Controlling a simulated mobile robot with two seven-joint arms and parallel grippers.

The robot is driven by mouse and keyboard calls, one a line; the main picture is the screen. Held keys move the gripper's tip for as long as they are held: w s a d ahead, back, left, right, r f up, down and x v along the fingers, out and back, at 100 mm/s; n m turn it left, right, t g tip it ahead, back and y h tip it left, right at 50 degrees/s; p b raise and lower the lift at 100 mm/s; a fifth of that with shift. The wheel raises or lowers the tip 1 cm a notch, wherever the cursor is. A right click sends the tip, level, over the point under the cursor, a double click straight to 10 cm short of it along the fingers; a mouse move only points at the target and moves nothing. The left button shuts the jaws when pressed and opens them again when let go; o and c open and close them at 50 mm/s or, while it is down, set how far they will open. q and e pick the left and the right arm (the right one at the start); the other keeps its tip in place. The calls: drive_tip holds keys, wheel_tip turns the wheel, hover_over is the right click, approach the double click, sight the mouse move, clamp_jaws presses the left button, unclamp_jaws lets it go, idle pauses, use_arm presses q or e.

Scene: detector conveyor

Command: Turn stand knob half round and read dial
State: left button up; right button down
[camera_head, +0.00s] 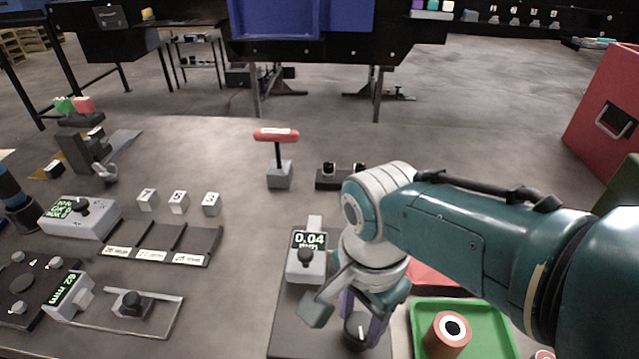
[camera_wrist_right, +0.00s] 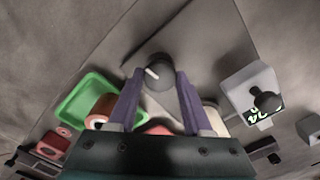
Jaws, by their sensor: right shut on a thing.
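My right gripper (camera_head: 362,318) reaches down over the dark base plate (camera_head: 283,325) of the stand. In the right wrist view its two purple fingers (camera_wrist_right: 158,80) are shut on a round dark knob (camera_wrist_right: 155,66) with a white pointer line. The knob (camera_head: 355,336) also shows low in the head view, partly hidden by the fingers. My left gripper is not seen.
A green tray (camera_head: 418,318) with a copper-coloured roll (camera_head: 447,336) lies close right of the gripper. A red-handled tool (camera_head: 277,140) stands upright behind. Numbered blocks (camera_head: 178,201), a dark slotted tray (camera_head: 160,240) and another meter (camera_head: 70,292) are at left.

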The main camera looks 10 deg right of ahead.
sight(359, 324)
idle(0.6)
drive_tip(key=shift+c, duration=1.6)
unclamp_jaws()
wheel_tip(359, 324, up, 8)
drive_tip(key=p, duration=0.6)
drive_tip(key=shift+r, duration=1)
drive_tip(key=shift+d, duration=0.1)
